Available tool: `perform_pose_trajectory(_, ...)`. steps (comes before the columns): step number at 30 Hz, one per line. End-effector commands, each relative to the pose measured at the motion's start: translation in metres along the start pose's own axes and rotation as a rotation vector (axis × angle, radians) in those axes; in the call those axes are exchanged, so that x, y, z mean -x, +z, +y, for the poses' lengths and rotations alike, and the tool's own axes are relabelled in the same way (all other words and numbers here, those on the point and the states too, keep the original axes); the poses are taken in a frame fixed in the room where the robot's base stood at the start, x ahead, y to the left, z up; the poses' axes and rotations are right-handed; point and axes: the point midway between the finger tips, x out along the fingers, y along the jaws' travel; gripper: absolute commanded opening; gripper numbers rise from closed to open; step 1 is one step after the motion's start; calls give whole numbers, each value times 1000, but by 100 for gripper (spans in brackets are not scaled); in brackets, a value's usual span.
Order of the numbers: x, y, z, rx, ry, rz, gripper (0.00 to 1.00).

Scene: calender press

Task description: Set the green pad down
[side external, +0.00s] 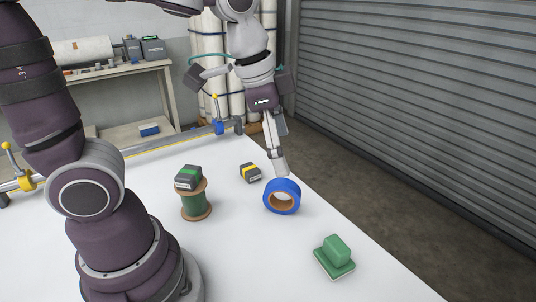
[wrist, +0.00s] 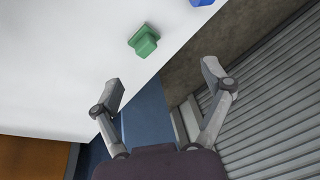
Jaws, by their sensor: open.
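The green pad (side external: 334,257) is a flat green base with a raised rounded green block on top. It rests on the white table near the right edge in the side view. A green piece of this shape (wrist: 143,41) also shows in the wrist view, lying on the white surface above the fingertips and apart from them. My gripper (side external: 278,160) is up above the table near its far right edge, behind the blue tape roll in the picture and away from the pad. In the wrist view my gripper (wrist: 168,84) has its fingers spread, with nothing between them.
The blue tape roll (side external: 282,196) stands left of the pad. A grey shutter (side external: 420,110) rises beyond the table. The front table area is clear.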

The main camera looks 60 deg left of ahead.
Motion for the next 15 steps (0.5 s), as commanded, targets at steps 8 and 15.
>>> perform_pose_trajectory(8, 20, 58, 10, 578, -105, 158, 77)
perform_pose_trajectory(15, 19, 61, 11, 623, -109, 167, 61)
